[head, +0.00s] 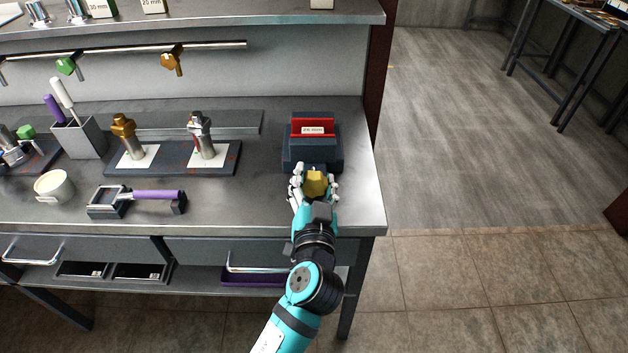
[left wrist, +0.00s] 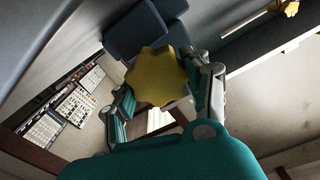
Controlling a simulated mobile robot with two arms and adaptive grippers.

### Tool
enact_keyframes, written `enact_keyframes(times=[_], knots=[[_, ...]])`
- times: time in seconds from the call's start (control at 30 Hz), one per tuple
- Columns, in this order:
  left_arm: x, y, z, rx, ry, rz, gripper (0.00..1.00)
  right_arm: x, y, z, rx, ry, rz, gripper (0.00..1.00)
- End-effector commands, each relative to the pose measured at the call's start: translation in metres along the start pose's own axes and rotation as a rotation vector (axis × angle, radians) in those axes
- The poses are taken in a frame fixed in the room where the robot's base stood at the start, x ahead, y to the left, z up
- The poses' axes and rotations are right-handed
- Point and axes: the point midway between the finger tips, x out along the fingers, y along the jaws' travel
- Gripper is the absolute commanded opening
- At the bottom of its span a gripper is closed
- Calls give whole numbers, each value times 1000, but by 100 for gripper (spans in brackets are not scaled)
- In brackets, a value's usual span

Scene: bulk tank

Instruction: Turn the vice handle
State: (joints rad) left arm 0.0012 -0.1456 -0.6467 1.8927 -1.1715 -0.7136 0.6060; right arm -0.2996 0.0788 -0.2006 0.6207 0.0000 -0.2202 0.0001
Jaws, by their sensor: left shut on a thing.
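The vice (head: 298,150) is a dark blue-grey block with red jaws (head: 313,127) and a small white label, near the right end of the bench. Its handle is a yellow lobed knob (head: 316,182) on the front side. My left gripper (head: 315,188) is shut on this knob, with one finger on each side of it. In the left wrist view the yellow knob (left wrist: 157,77) sits between the fingers, with the dark vice body (left wrist: 138,28) behind it. The far side of the knob is hidden. My right gripper is in neither view.
Left of the vice, a dark plate (head: 222,165) holds two upright fittings. A drawer handle (head: 262,268) juts out below. The bench ends just right of the vice.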

Motion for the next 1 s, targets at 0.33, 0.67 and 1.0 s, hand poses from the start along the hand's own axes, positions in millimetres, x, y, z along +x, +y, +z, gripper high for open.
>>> enact_keyframes(times=[0.33,0.67,1.0], knots=[[0,0,-2,-2,3,-1,73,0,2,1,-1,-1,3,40],[-12,0,0,-2,1,0,73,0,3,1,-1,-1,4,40],[-82,0,1,-2,-1,2,73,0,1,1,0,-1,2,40]])
